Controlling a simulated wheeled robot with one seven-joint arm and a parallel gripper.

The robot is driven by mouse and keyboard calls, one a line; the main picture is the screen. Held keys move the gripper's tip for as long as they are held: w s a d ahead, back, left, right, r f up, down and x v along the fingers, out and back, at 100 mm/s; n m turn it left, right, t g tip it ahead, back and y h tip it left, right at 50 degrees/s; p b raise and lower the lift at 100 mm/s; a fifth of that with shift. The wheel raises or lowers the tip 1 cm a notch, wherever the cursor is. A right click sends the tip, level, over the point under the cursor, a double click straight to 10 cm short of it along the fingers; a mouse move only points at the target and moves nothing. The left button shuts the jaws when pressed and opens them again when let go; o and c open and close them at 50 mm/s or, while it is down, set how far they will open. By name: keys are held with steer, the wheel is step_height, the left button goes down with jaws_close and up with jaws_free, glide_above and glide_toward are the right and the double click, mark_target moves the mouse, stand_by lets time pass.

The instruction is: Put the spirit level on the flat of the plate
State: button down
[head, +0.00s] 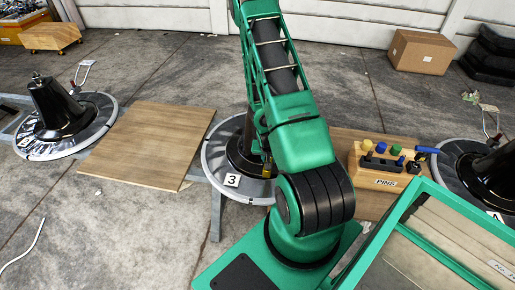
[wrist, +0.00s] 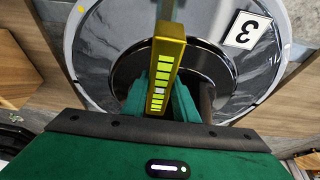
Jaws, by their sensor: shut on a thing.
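The spirit level (wrist: 168,62) is a yellow bar with bright green segments along its face. In the wrist view my gripper (wrist: 163,95) has its green fingers on either side of the bar, shut on it. The bar is over the round grey plate marked 3 (wrist: 100,45), in front of the dark round base at the plate's middle. I cannot tell whether it touches anything. In the head view the plate (head: 217,158) is partly hidden by my arm, and a small yellow bit of the level (head: 267,170) shows beside the black base.
A bare wooden board (head: 150,143) lies left of the plate. Another plate (head: 92,120) with a black cone is further left, and one (head: 455,170) is at the right. A wooden block labelled PINS (head: 385,175) holds coloured pins. A cardboard box (head: 420,52) stands behind.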

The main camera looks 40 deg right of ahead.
steer(key=shift+r, duration=0.1)
steer(key=w+a+r+n+y, duration=0.1)
steer(key=w+a+r+n, duration=0.2)
steer(key=a, duration=0.6)
steer(key=w+a+r+n+t+y, duration=0.1)
steer(key=w+a+r+n, duration=0.3)
steer(key=w+a+r, duration=0.3)
steer(key=w+a+r+n+y, duration=0.1)
steer(key=w+a+r+n, duration=0.3)
steer(key=a+r, duration=0.4)
steer(key=w+a, duration=0.1)
steer(key=a, duration=0.2)
steer(key=shift+t+y, duration=0.3)
steer(key=shift+t, duration=0.1)
